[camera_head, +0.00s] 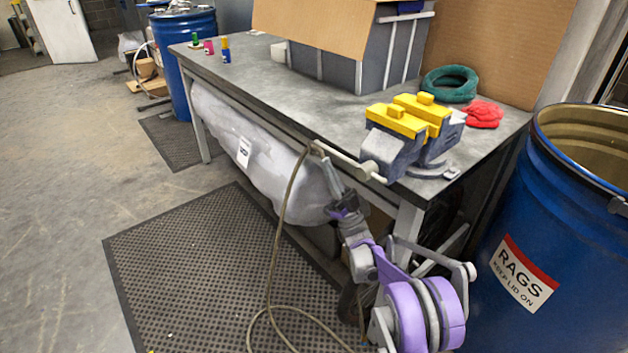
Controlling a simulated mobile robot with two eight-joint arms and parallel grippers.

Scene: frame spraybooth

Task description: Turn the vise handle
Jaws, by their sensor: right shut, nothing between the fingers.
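The blue-grey vise (393,152) with yellow jaw covers is mounted at the front right corner of the grey workbench (335,118). Its pale handle bar (345,160) slants from upper left to lower right in front of the vise, past the bench's front edge. My right gripper (327,165), on the purple and grey arm, reaches up from below to near the handle's left end. It is shut and empty. Its tips appear just below the bar; I cannot tell whether they touch it. My left gripper is out of view.
A blue rags drum (560,235) stands close on the right. A grey bin (340,70), green coil (450,83) and red cloth (484,113) are on the bench. A thin cable (277,250) hangs to the floor mat (190,270), beside a white wrapped bundle (225,125).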

